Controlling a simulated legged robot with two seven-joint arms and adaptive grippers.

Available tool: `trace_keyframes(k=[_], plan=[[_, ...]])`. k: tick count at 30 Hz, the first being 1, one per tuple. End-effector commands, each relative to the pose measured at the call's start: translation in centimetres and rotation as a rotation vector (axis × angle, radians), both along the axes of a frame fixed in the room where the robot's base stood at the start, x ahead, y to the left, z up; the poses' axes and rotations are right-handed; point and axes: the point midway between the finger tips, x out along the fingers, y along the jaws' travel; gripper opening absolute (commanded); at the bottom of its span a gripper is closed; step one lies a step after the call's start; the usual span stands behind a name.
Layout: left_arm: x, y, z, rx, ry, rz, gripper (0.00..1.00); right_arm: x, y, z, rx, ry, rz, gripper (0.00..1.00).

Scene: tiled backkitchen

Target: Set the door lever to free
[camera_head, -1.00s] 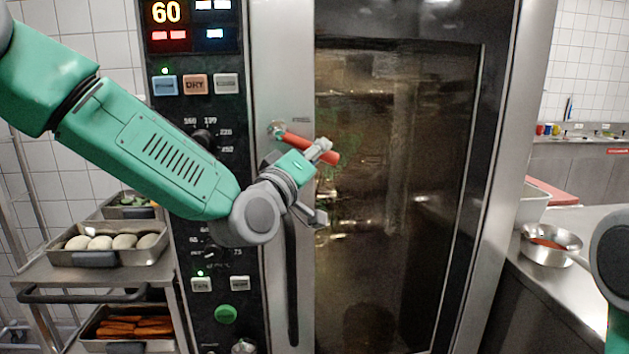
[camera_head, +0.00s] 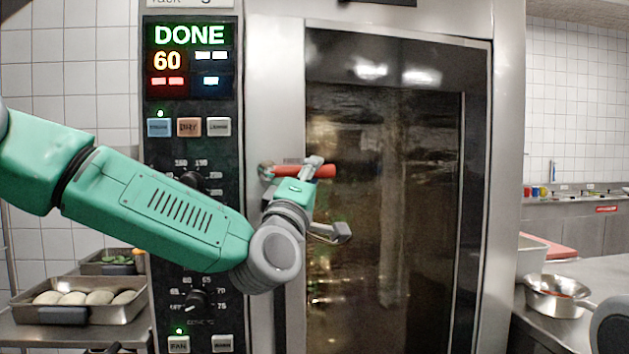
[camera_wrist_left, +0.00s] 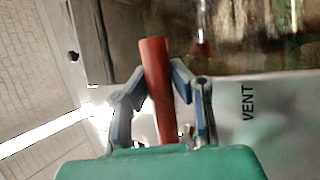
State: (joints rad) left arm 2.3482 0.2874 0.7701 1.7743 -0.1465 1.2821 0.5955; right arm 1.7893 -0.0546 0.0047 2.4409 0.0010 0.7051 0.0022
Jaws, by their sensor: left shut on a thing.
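The door lever (camera_head: 322,171) is a red bar on a pale pivot at the left edge of the oven door (camera_head: 385,200). My right gripper is out of view.
The control panel (camera_head: 193,240) with knobs, buttons and a DONE display stands left of the door. A tray of pale rolls (camera_head: 75,312) is at the lower left. A steel counter (camera_head: 600,272) with a metal bowl (camera_head: 555,300) is at the right.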

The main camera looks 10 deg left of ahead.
Motion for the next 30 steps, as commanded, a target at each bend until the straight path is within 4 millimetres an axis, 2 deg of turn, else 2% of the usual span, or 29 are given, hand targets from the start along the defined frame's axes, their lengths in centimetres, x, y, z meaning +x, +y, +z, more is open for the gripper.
trace_keyframes(k=[8, 9, 10, 22, 26, 30], plan=[[0.1, 0.1, -0.2, 0.000, 0.004, 0.002, 0.00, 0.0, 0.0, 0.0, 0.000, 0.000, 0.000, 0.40], [0.1, 0.1, -0.2, 0.000, 0.004, 0.002, 0.29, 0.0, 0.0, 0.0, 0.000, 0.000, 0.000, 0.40], [0.1, 0.1, -0.2, 0.000, 0.004, 0.002, 0.39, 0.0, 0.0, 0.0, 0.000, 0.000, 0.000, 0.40], [-0.4, 0.1, -0.3, 0.001, 0.002, 0.000, 0.39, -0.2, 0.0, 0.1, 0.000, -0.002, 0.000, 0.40], [-2.0, 0.4, -1.3, 0.002, 0.003, -0.002, 0.39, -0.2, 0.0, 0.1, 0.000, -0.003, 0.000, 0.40], [-4.5, 0.9, -2.8, 0.001, 0.005, -0.003, 0.39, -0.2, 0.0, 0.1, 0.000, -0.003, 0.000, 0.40]])
